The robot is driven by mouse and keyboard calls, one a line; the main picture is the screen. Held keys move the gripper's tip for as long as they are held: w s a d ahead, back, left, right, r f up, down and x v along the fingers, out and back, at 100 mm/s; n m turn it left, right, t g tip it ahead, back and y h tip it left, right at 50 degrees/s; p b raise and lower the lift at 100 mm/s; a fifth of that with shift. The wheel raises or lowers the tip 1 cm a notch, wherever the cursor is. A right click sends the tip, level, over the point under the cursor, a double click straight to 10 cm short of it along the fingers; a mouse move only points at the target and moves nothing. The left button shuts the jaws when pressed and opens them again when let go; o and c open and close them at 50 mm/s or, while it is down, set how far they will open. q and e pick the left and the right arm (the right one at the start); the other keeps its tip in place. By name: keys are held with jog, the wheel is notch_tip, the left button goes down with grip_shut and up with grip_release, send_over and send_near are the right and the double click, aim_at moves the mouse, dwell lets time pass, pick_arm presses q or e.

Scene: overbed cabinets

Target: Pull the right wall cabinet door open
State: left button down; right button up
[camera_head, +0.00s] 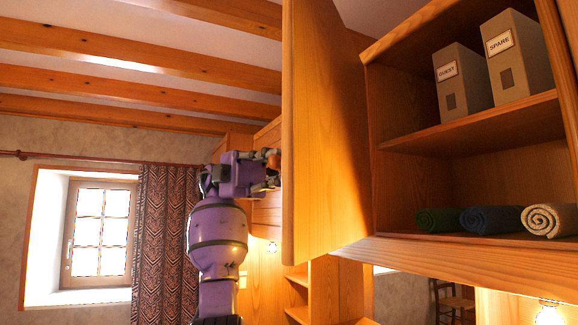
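The right wall cabinet (470,135) is open at the right, with its inside in plain view. Its wooden door (330,130) stands swung out on the left side of the opening, inner face toward me. My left gripper (270,168), on a purple arm, is at the far side of the door, close to its free edge. The door edge and the gripper's own body hide the fingertips, so I cannot tell whether they touch the door or a handle. No handle shows. My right gripper is not in view.
Two grey box files, GUEST (462,85) and SPARE (516,60), stand on the upper shelf. Green (438,219), blue (488,220) and cream (549,221) rolls lie below. A curtain (165,245) and window (100,232) are at left. Space before the opening looks clear.

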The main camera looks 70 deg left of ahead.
pick_arm(q)
jog(key=c, duration=1.6)
grip_release()
jog(key=shift+w, duration=0.1)
jog(key=shift+c, duration=0.2)
